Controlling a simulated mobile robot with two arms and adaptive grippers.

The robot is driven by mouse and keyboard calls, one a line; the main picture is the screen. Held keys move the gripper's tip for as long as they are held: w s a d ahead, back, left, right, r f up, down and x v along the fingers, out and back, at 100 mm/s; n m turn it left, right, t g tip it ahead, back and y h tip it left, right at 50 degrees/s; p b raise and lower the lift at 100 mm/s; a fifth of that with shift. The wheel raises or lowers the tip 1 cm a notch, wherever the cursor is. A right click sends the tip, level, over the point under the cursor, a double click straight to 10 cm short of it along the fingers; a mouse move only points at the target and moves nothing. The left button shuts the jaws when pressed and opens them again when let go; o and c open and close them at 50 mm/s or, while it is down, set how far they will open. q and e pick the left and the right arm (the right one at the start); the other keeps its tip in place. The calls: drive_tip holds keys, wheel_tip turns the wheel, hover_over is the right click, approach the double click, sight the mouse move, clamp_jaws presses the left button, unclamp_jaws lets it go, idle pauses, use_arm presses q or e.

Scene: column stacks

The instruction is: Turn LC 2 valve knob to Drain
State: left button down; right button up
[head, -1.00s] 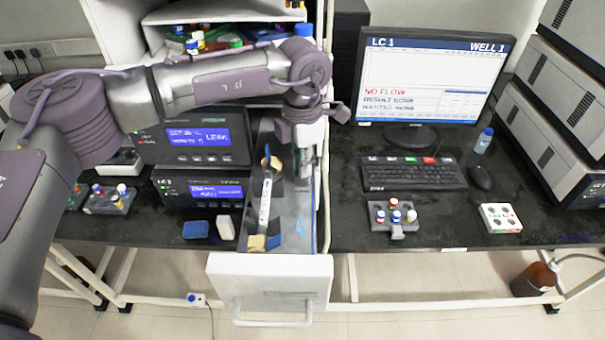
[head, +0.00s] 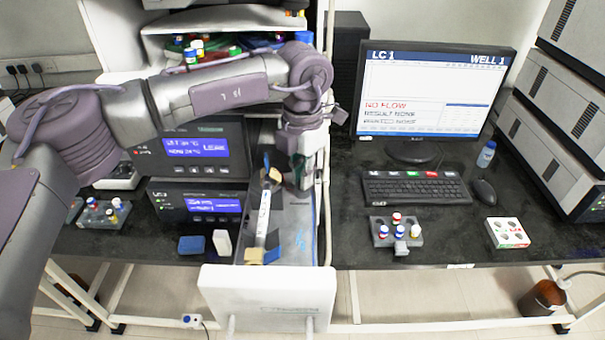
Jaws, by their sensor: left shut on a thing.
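The lower black unit (head: 195,203), its label reading like LC 2, stands left of the open drawer with a lit blue screen. No valve knob can be made out; the area behind my arm and gripper is partly hidden. My left gripper (head: 303,172) points down at the right rear side of the open drawer, right of the lower unit. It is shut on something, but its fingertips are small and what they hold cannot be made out. My right gripper is out of view.
An open white drawer (head: 267,290) juts past the bench edge, holding a long white tool (head: 264,215). An upper unit (head: 198,147) shows LEAK. Vial racks (head: 103,214) (head: 381,238), a keyboard (head: 415,187) and a monitor (head: 432,90) stand on the bench. The right front bench has free room.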

use_arm(q)
drive_tip(key=c, duration=1.3)
unclamp_jaws()
drive_tip(key=shift+o, duration=0.2)
wheel_tip(320, 180, up, 12)
